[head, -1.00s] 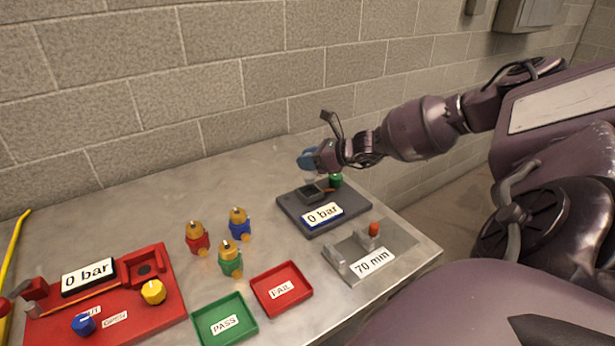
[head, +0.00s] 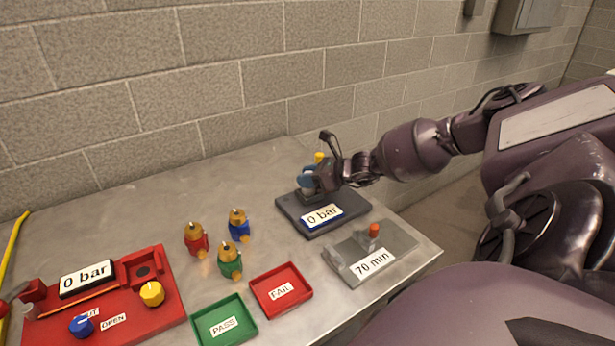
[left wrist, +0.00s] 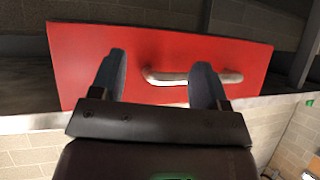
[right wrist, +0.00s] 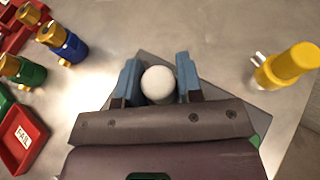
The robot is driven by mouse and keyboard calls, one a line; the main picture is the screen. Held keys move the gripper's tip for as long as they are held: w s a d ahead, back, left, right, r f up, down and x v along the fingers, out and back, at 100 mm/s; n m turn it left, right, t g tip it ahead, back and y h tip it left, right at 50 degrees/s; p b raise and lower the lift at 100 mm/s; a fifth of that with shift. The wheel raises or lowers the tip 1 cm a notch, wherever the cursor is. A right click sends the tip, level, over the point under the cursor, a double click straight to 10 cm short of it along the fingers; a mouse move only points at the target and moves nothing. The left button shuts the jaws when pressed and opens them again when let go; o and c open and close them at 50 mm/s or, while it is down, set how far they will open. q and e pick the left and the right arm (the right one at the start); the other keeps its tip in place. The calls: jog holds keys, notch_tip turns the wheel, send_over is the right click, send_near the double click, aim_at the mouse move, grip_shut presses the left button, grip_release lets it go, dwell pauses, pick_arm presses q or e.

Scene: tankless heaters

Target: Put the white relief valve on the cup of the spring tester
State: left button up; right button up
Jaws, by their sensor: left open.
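The white relief valve shows as a round white top (right wrist: 158,84) between the blue fingers of my right gripper (right wrist: 158,80), which look shut on its sides. In the head view my right gripper (head: 308,180) is low over the back of the dark grey tester (head: 345,217) with the "0 bar" display. It hides the cup and most of the valve, so I cannot tell if the valve touches the cup. My left gripper (left wrist: 157,82) is open and empty, in front of a red panel (left wrist: 100,50) with a metal handle (left wrist: 165,77).
A yellow valve (right wrist: 290,63) stands behind the tester. Red (head: 196,240), blue (head: 238,225) and green (head: 230,262) valves stand left of it. PASS (head: 225,335) and FAIL (head: 283,307) trays, a 70 mm gauge (head: 400,243) and a red rig (head: 165,317) are nearer the front.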

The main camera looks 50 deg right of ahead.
jog(key=o, duration=0.3)
jog(key=shift+o, duration=0.2)
jog(key=shift+r, duration=0.3)
jog(key=v, duration=1.2)
jog(key=shift+p, duration=0.45)
jog(key=shift+a+f, duration=0.1)
